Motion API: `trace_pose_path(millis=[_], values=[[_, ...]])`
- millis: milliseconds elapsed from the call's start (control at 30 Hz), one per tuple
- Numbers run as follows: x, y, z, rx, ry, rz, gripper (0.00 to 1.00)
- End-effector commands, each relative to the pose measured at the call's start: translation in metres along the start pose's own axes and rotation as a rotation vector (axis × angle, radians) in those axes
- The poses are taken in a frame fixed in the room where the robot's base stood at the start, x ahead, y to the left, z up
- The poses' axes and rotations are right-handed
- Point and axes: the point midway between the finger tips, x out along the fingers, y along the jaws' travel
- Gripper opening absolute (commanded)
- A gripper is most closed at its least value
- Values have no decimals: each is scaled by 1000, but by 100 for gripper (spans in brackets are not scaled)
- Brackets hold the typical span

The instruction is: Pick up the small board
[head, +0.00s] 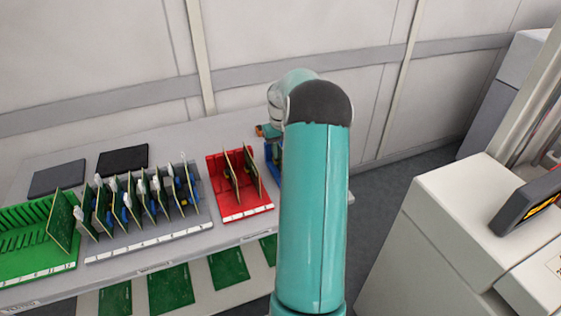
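Several circuit boards are in view, and I cannot tell which one is the small board. One board (61,220) stands upright in the green rack (42,280) at the left. A row of boards (153,195) with white and blue parts stands in the grey rack (150,240). Two tan-edged boards (252,172) stand in the red rack (246,212). A blue rack (270,160) is mostly hidden behind my teal arm. My gripper's fingers are hidden behind the arm, so what they hold does not show.
Two dark flat pads (123,160) lie at the back left of the trolley top. Green boards (170,289) lie flat on a lower shelf. A white wall (90,60) stands behind. A pale machine (450,235) stands at the right, with grey floor (385,190) between.

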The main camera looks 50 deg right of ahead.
Motion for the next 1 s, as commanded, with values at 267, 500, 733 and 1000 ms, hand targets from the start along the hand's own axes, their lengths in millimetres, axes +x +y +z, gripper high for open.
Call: trace_pose_path(millis=[267,500,733,1000], values=[[0,0,0,0,0,0,0],[0,0,0,0,0,0,0],[0,0,0,0,0,0,0],[0,0,0,0,0,0,0]])
